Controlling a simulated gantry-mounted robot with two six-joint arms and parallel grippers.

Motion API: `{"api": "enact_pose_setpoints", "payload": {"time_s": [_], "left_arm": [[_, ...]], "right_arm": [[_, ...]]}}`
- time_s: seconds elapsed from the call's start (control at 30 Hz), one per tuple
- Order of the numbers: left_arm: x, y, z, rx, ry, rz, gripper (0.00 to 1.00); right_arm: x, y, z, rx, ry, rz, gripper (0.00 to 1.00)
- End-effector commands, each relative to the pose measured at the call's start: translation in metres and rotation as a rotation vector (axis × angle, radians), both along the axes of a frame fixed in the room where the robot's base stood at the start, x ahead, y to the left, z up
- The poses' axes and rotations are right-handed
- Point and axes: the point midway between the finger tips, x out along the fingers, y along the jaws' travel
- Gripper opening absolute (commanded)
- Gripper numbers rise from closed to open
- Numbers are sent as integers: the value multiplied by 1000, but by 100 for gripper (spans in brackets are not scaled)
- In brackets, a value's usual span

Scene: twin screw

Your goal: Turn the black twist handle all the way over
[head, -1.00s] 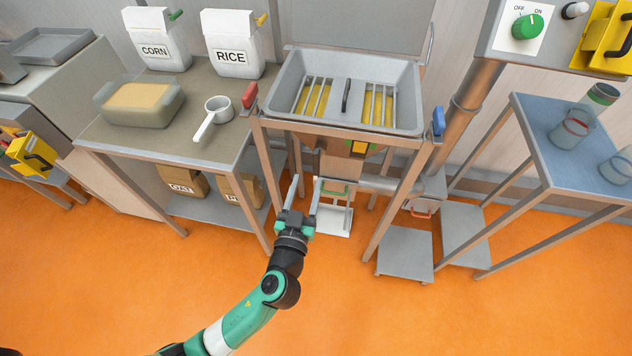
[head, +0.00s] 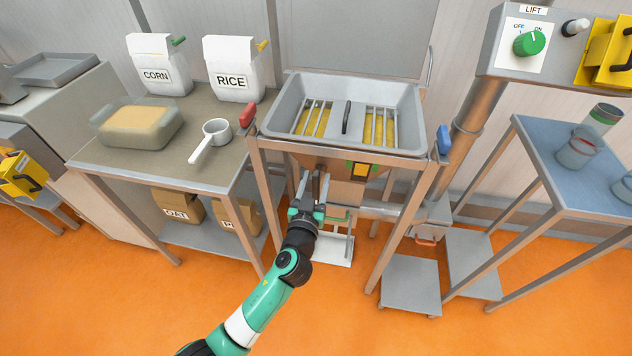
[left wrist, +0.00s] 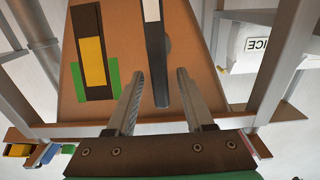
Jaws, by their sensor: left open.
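The black twist handle (left wrist: 157,65) shows in the left wrist view as a long dark bar with a white end, in front of the brown hopper face (left wrist: 120,50). My left gripper (left wrist: 158,85) is open there, with one finger on each side of the bar's lower end. I see gaps between bar and fingers; how deep the bar sits between them is unclear. In the head view my left gripper (head: 313,176) is at the hopper's front, below the grey tray (head: 290,132), and mostly hides the handle. My right gripper is not in view.
A yellow window (head: 361,169) with green sides is right of my left gripper. The frame's metal legs (head: 270,190) stand close on its left. A table (head: 150,170) with sacks is farther left. A blue-topped table (head: 555,150) stands at right.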

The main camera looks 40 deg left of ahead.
Motion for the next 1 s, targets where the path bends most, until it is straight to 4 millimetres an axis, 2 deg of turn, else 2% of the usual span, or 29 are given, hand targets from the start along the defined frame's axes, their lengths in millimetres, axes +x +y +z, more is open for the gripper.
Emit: {"api": "enact_pose_setpoints", "payload": {"time_s": [0.3,0.5,0.6,1.0], "left_arm": [[4,3,0,0,0,0,51],[4,3,0,0,0,0,15],[4,2,0,0,0,0,0],[4,2,0,13,9,0,0]], "right_arm": [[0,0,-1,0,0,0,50],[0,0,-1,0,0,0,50],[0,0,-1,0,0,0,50],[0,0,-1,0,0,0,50]]}}
